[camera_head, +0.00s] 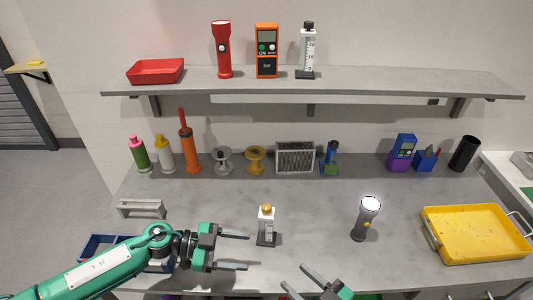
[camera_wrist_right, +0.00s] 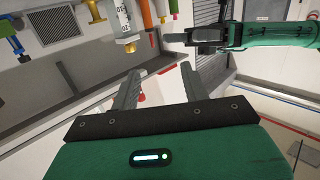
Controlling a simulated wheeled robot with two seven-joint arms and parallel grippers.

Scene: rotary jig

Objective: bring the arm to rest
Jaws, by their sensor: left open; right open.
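My left gripper (camera_head: 246,251) reaches in from the left over the front of the grey table. Its two fingers are apart with nothing between them, and they point right, near a small white device with a yellow knob (camera_head: 266,224). My right gripper (camera_head: 293,276) is at the bottom edge, right of the left one, with its fingers spread and empty. The right wrist view shows its two fingers (camera_wrist_right: 160,70) apart with nothing held. That view also shows the left gripper (camera_wrist_right: 180,40) beyond them. Most of my right arm is out of the head view.
A lit flashlight (camera_head: 366,217) stands right of centre. A yellow tray (camera_head: 475,255) lies at the right, and a blue bin (camera_head: 97,242) is partly behind my left arm. Bottles, spools and a framed panel (camera_head: 295,158) line the back. A shelf (camera_head: 350,82) hangs above.

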